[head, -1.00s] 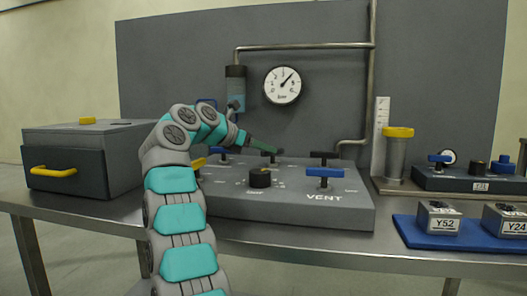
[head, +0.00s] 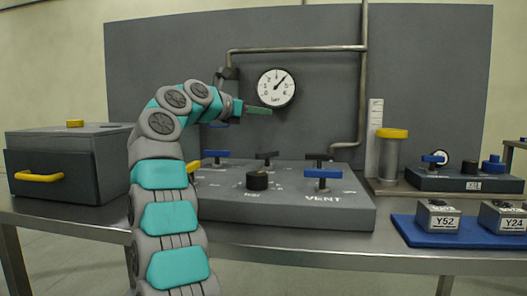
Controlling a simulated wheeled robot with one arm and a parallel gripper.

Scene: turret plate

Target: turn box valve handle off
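The grey box panel (head: 340,212) on the bench carries several T-shaped valve handles. A blue handle (head: 322,174) stands above the word VENT, with a black handle (head: 319,157) behind it. Another black handle (head: 267,156) and a blue handle (head: 216,154) stand along the back. A yellow handle (head: 193,166) is partly hidden by my arm. The smaller box at right (head: 462,184) has its own blue handle (head: 434,158). I cannot tell which handle the task names. My gripper (head: 262,110) hovers above the panel, before the gauge, touching no handle; its finger opening cannot be made out.
A pressure gauge (head: 277,87) and pipe (head: 362,90) are at the back board. A black knob (head: 257,180) stands on the panel. A grey drawer box (head: 70,160) is at left. A yellow-capped cylinder (head: 389,155) and a blue mat (head: 445,238) with labelled blocks are at right.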

